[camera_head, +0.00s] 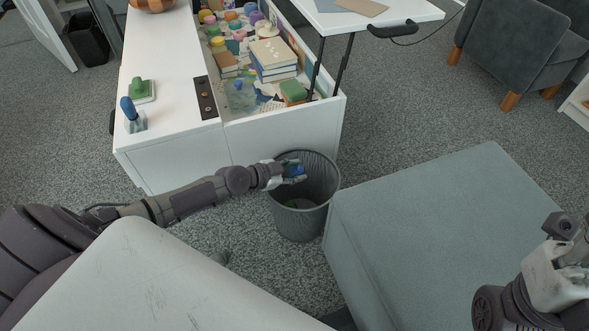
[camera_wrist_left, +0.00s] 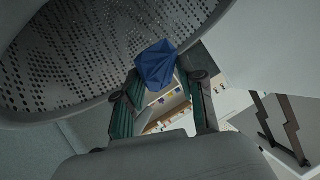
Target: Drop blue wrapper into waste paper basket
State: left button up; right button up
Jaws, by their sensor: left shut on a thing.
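The blue wrapper (camera_head: 296,170) is a small crumpled ball in my left gripper (camera_head: 290,174), over the mouth of the waste paper basket (camera_head: 301,220). The basket is dark grey mesh and stands on the carpet. In the left wrist view the wrapper (camera_wrist_left: 156,64) sits between the fingertips of the left gripper (camera_wrist_left: 160,85), with the basket's perforated wall (camera_wrist_left: 70,60) close beside it. Some green shows low inside the basket. My right arm is at the lower right of the head view; its fingertips are not visible.
A white cabinet (camera_head: 160,165) with an open compartment of books and craft jars stands behind the basket. A grey-green ottoman (camera_head: 430,220) is just right of the basket. A blue-handled stamp (camera_head: 132,115) stands on the cabinet. Carpet is free at left and back right.

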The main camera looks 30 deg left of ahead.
pick_arm(q)
jog(key=o, duration=0.9)
jog(key=shift+c, duration=0.2)
jog(key=v, duration=1.2)
jog(key=shift+f, duration=0.15)
